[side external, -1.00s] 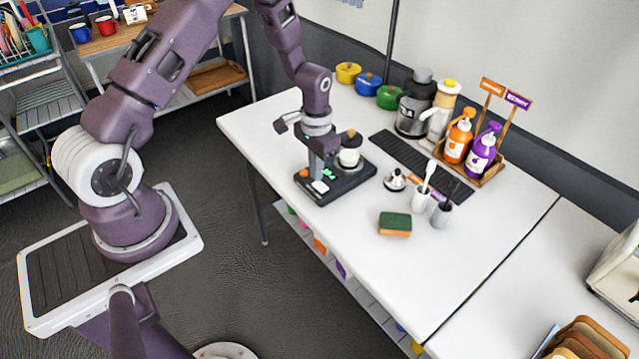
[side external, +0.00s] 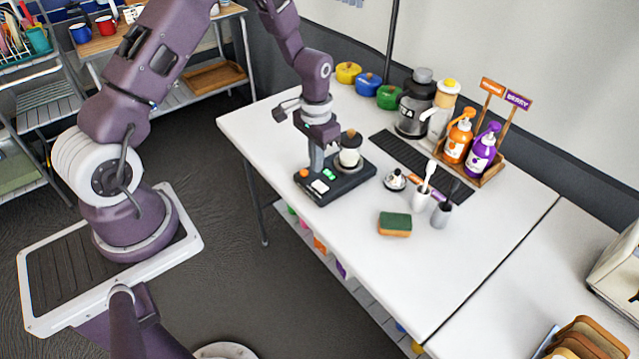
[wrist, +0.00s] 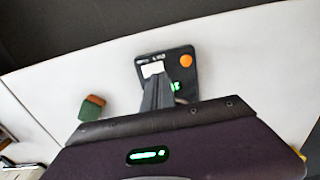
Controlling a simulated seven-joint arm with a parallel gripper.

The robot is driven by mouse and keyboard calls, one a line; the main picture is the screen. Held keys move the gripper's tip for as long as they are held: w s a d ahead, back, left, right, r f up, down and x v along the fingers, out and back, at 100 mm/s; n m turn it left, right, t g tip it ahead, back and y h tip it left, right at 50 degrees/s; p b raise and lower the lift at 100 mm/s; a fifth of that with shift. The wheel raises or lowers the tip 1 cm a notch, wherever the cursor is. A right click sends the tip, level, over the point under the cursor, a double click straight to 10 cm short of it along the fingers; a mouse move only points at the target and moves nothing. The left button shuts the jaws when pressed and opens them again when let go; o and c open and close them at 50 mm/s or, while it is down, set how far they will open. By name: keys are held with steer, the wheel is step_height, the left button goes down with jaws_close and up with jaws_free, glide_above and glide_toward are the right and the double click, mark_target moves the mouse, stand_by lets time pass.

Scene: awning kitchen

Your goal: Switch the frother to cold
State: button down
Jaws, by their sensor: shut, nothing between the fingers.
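The frother (side external: 345,185) is a black base on the white table, with a white jar with a brown and black top (side external: 350,150) on its back part. Its front panel holds an orange knob (side external: 304,173), a white switch or plate (side external: 320,186) and a green light (side external: 329,174). The wrist view shows the panel (wrist: 146,57), with the orange knob (wrist: 186,60), the white piece (wrist: 152,70) and the green light (wrist: 177,86). My gripper (side external: 316,172) is shut and empty, pointing down just above the panel. The fingers (wrist: 158,88) partly cover the panel. I cannot read the cold marking.
A dark mat (side external: 408,153), bottles (side external: 458,138) and coloured pots (side external: 369,85) lie behind. The table front is clear.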

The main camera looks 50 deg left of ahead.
mark_target(317, 183)
steer(key=shift+r, duration=0.65)
steer(key=shift+r, duration=0.7)
steer(key=shift+r, duration=0.35)
steer(key=shift+r, duration=0.35)
steer(key=shift+r, duration=0.4)
steer(key=shift+r, duration=1.3)
